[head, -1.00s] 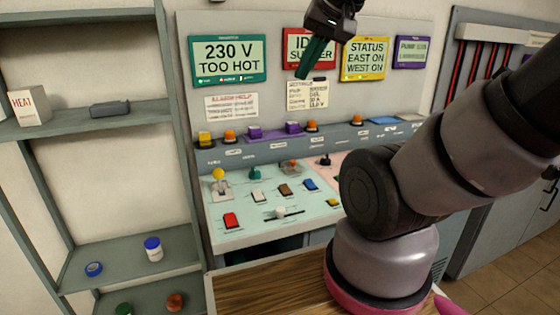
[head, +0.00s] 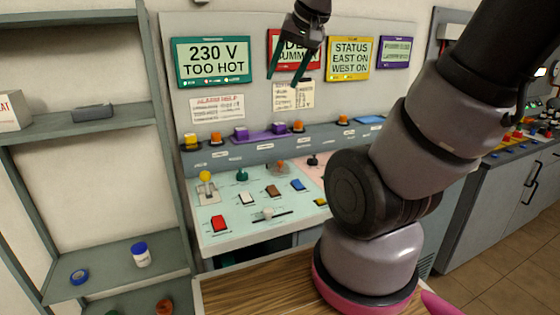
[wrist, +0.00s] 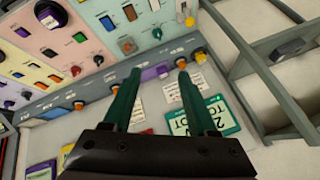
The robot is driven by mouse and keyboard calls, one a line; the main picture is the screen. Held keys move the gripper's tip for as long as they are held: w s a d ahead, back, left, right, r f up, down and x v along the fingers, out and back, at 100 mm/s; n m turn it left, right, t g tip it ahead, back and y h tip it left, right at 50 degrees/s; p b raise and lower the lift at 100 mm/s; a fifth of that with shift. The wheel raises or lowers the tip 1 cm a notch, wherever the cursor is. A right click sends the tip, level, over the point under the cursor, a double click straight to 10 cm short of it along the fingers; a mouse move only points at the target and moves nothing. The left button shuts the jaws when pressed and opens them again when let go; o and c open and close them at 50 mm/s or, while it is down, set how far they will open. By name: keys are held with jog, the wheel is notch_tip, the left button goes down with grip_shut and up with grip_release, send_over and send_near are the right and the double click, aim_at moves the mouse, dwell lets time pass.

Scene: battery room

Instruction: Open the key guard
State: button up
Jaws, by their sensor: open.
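My gripper (head: 283,79) hangs in front of the wall panel, near the red-framed display (head: 283,50). Its two green fingers are apart with nothing between them; the wrist view shows them (wrist: 160,72) pointing toward the console ledge. On that ledge is a flat purple piece (head: 259,136) between two purple blocks (head: 240,132). Purple also shows between the fingertips in the wrist view (wrist: 150,74), behind them and apart from them. No part is readably labelled as the key guard, so I cannot tell which one it is.
Orange buttons (head: 298,126) line the ledge. A shelf rack (head: 120,254) stands left. A wooden top (head: 250,294) lies in front.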

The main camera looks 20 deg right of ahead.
jog(key=w+d+f+g+h, duration=0.1)
jog(key=w+d+f, duration=0.3)
jog(key=w+f, duration=0.65)
jog(key=g+h, duration=0.1)
jog(key=h, duration=0.1)
send_near(280, 162)
jog(key=x, duration=0.8)
jog(key=shift+w+r, duration=0.1)
jog(key=shift+w, duration=0.05)
grip_shut()
